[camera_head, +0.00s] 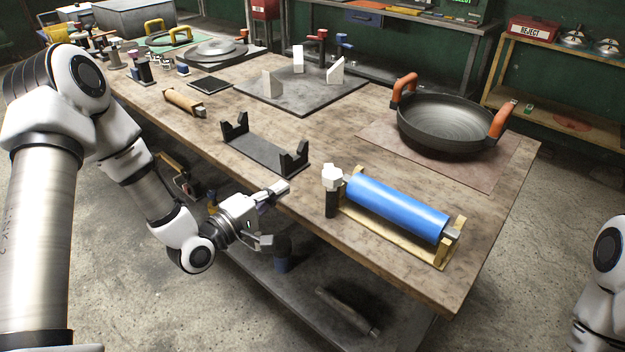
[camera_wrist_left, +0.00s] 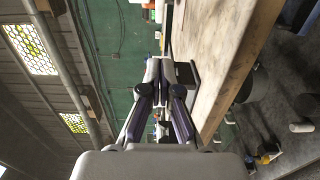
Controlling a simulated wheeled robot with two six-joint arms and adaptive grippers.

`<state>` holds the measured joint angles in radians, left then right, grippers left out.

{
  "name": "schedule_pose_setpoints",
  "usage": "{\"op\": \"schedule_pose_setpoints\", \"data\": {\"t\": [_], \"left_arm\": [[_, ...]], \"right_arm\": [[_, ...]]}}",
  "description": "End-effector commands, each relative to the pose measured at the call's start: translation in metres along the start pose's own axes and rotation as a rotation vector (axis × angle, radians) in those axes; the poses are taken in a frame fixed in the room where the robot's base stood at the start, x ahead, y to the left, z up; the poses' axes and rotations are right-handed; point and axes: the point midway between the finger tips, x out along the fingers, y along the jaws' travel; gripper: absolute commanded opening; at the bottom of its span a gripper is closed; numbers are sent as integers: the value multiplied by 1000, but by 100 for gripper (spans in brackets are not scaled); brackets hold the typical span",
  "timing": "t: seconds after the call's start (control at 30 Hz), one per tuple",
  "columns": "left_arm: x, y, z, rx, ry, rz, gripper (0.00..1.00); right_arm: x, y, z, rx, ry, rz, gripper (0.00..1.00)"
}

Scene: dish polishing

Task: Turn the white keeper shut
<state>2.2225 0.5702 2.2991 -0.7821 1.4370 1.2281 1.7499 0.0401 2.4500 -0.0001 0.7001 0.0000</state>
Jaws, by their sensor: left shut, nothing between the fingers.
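The white keeper (camera_head: 332,177) is a blocky white knob on top of a short black post (camera_head: 332,204). It stands near the table's front edge, at the left end of a blue roller (camera_head: 397,206) lying in a yellowish cradle (camera_head: 397,240). My left gripper (camera_head: 279,189) is to the left of the keeper, at the front edge, apart from it. Its fingers are shut and empty; the left wrist view shows the fingertips (camera_wrist_left: 160,70) together. The keeper cannot be made out in the left wrist view. My right gripper is out of view.
An empty black cradle (camera_head: 262,153) lies on the table just behind my left gripper. A black pan (camera_head: 450,122) with orange handles sits at the back right on a brownish mat (camera_head: 377,141). A grey plate (camera_head: 304,100) with white blocks is farther back. A lower shelf (camera_head: 300,300) runs underneath.

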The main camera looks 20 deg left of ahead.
Motion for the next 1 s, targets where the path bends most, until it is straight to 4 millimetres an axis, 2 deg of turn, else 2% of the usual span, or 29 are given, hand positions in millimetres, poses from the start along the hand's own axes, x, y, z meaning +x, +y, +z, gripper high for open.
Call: {"op": "schedule_pose_setpoints", "data": {"t": [0.2,0.4,0.57,1.0], "left_arm": [[49,2,1,6,-5,0,0],[72,1,23,3,-4,-2,0],[78,0,28,1,-1,0,0],[78,0,28,0,-12,0,0]], "right_arm": [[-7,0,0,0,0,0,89],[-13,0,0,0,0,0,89],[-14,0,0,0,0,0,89],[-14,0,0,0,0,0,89]]}}
